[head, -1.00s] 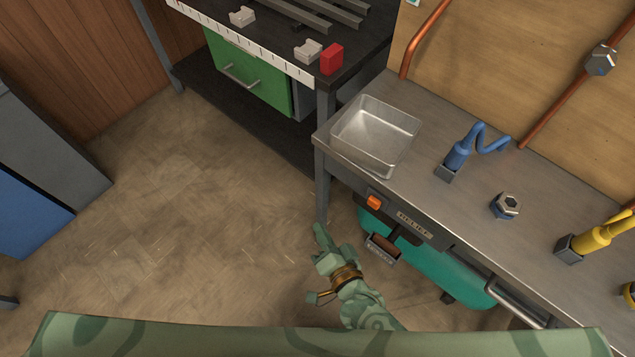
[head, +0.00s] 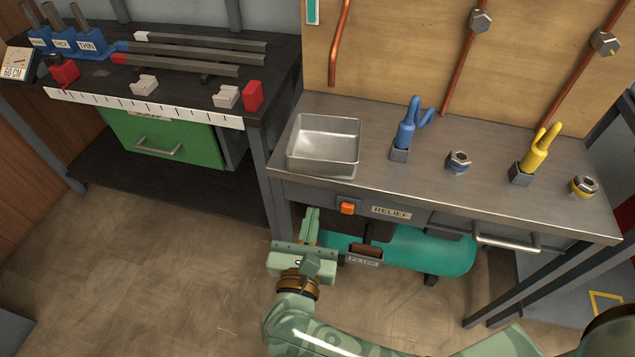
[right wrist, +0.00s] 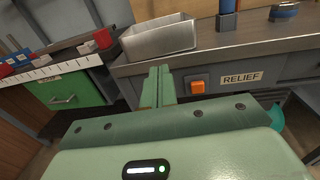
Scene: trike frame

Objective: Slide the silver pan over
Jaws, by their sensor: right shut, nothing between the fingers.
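The silver pan (head: 325,146) is an empty, open rectangular tray on the left end of the grey metal bench (head: 420,178). It also shows at the top of the right wrist view (right wrist: 158,38). My right gripper (head: 311,216) is shut and empty. It is in front of the bench's front edge, below the pan and apart from it. In the right wrist view its closed fingers (right wrist: 159,82) point toward the bench front, just under the pan. My left gripper is not in view.
An orange button (head: 347,208) and a RELIEF label are on the bench front. A teal tank (head: 430,250) is beneath. Blue pliers (head: 406,130) and a nut (head: 458,162) stand right of the pan. A dark table (head: 90,95) with metal bars is left, across a narrow gap.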

